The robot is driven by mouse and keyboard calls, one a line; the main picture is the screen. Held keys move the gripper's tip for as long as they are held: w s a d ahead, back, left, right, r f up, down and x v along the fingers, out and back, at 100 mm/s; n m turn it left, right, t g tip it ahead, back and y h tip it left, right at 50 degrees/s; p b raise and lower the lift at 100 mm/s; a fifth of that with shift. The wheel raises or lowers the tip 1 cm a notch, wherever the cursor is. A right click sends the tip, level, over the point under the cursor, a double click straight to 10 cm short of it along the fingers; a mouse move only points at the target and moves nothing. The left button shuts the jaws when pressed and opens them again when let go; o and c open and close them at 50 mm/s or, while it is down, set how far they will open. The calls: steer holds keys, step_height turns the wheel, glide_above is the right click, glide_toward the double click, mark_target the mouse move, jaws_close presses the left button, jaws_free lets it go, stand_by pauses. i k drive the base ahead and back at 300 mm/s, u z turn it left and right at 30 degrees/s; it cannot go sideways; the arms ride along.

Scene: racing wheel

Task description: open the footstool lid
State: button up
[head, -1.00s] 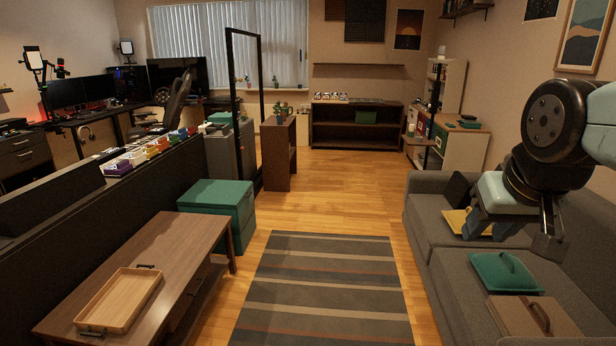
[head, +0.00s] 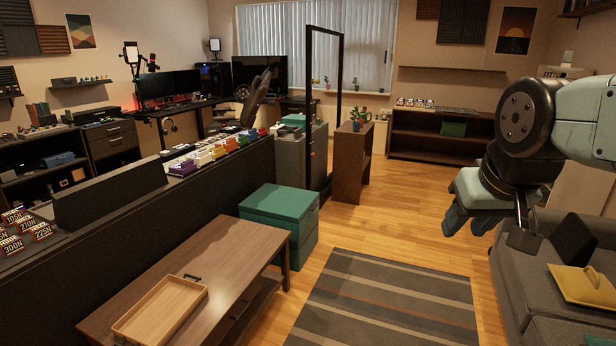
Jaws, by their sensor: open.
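The footstool is a green box (head: 298,236) on the wood floor, beyond the far end of the coffee table. Its green lid (head: 279,203) lies flat on top and is closed. My gripper (head: 497,224) hangs in the air at the right of the head view, well apart from the footstool. It is open and its fingers point downward, with nothing seen between them.
A coffee table (head: 215,262) with a wooden tray (head: 160,308) stands in front of the footstool. A long dark counter (head: 130,225) runs along the left. A striped rug (head: 390,305) and bare floor lie to the right, before a grey sofa (head: 530,275) with a yellow cushion-like item (head: 583,284).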

mark_target(276, 201)
steer(key=u, duration=0.1)
steer(key=i, duration=2.3)
steer(key=z, duration=0.45)
steer(key=i, duration=0.65)
steer(key=z, duration=0.2)
